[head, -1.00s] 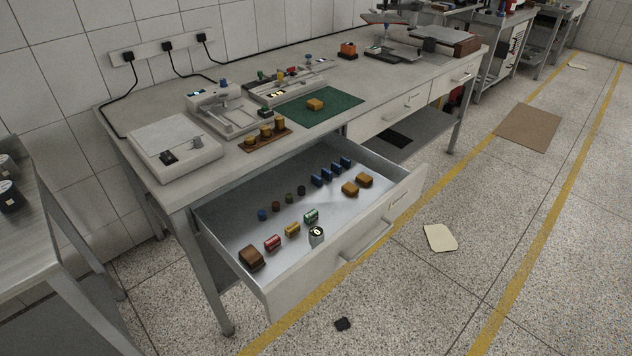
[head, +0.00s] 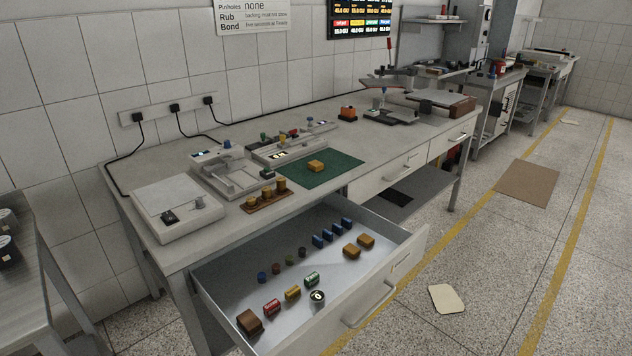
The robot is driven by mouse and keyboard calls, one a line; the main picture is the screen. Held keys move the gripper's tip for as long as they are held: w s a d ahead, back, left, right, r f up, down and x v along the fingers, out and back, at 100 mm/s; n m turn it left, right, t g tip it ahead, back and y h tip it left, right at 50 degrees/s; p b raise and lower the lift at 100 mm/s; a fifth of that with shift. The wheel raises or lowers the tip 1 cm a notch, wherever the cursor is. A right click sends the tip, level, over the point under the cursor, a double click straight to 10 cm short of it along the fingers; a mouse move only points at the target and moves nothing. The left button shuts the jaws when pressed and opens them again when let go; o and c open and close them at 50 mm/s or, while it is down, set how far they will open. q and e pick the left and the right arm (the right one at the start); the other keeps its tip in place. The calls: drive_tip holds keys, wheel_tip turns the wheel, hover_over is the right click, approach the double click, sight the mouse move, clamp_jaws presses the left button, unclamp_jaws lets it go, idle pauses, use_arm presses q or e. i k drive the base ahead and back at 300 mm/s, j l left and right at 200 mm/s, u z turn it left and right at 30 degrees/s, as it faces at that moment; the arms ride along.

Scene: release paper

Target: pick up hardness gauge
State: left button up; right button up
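A small round item (head: 317,297) with a black face and a pale marking stands in the open drawer, near its front wall. It looks like the hardness gauge, but it is too small to be sure. It is right of a short row of red, yellow and green cylinders. Neither of my grippers is in view.
The open drawer (head: 372,302) juts out from the workbench (head: 220,229) and also holds blue blocks (head: 331,234), brown blocks (head: 359,246) and small cylinders. On the bench are a white device (head: 178,208), a green mat (head: 330,172) and other instruments. A pale sheet (head: 446,299) lies on the floor.

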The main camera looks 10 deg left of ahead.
sight(317, 296)
drive_tip(key=i+l+u, duration=0.1)
drive_tip(key=l+u, duration=0.2)
drive_tip(key=l, duration=0.35)
drive_tip(key=l+u, duration=0.25)
drive_tip(key=l, duration=0.45)
